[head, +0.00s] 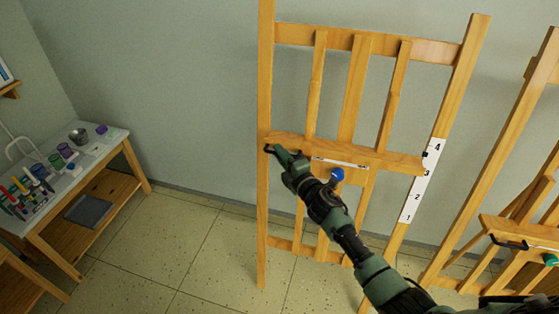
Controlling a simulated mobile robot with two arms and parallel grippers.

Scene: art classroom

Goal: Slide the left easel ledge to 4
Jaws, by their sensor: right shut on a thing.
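The left easel (271,80) is a wooden frame standing against the wall. Its ledge (390,160) runs across it, and a white scale (411,203) marked 1 to 4 is on the right post. A small black pointer (425,155) at the ledge's right end sits between 3 and 4. A blue knob (337,174) is below the ledge's middle. My right gripper (278,152) is shut at the ledge's left end, on a black handle (268,148) that it partly hides. My left gripper is out of view.
A second easel (492,160) stands at the right with its own ledge (515,229), black handle (509,243) and green knob (550,259). A table (100,147) with paints, cups and brushes stands at the left. The tiled floor (170,240) between table and easel is clear.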

